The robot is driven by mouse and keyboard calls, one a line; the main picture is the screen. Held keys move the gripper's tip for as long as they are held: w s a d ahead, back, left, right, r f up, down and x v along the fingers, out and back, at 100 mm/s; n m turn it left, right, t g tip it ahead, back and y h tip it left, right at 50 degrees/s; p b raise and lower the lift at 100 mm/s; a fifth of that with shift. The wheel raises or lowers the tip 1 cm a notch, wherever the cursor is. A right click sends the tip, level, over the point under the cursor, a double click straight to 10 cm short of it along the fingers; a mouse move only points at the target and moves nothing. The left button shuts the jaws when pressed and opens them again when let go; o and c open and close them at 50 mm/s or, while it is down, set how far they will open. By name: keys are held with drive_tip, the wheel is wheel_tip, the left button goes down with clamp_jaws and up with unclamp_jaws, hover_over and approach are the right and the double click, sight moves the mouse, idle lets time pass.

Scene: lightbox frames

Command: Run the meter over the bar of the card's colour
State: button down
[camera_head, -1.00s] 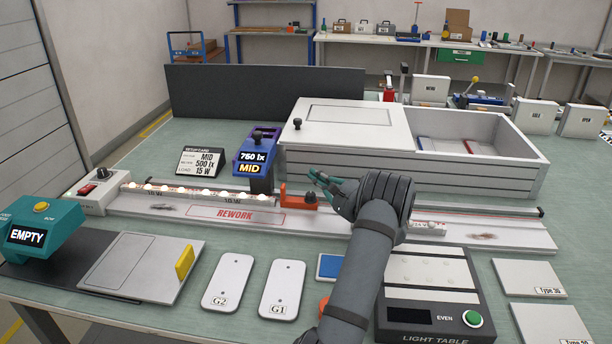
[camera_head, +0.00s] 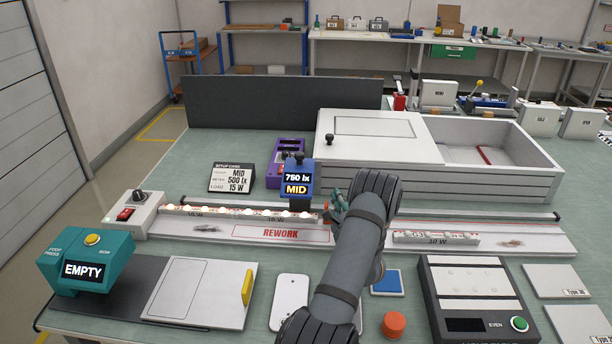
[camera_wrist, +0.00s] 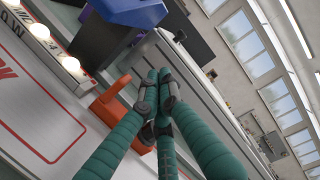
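The setup card (camera_head: 232,178) stands at the back left and reads MID, 500 lx, 15 W. The blue meter (camera_head: 299,178) stands at the right end of a lit lamp bar (camera_head: 240,211); its display reads 750 lx and MID. An unlit bar (camera_head: 435,238), marked 10 W, lies farther right. My gripper (camera_head: 338,204) is right beside the meter, partly hidden by my arm. In the wrist view, its green fingers (camera_wrist: 168,82) are together, beside an orange L-shaped piece (camera_wrist: 113,97) below the meter (camera_wrist: 133,9). I cannot tell whether they touch it.
A purple device (camera_head: 288,149) is behind the meter. A grey lidded box (camera_head: 440,180) stands behind the rail. In front are a teal press (camera_head: 90,260) reading EMPTY, white plates, an orange knob (camera_head: 394,324) and a light table (camera_head: 470,294).

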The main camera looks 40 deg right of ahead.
drive_tip(key=w+p, duration=0.4)
drive_tip(key=w, duration=0.6)
drive_tip(key=shift+d, duration=0.45)
drive_tip(key=shift+a, duration=0.1)
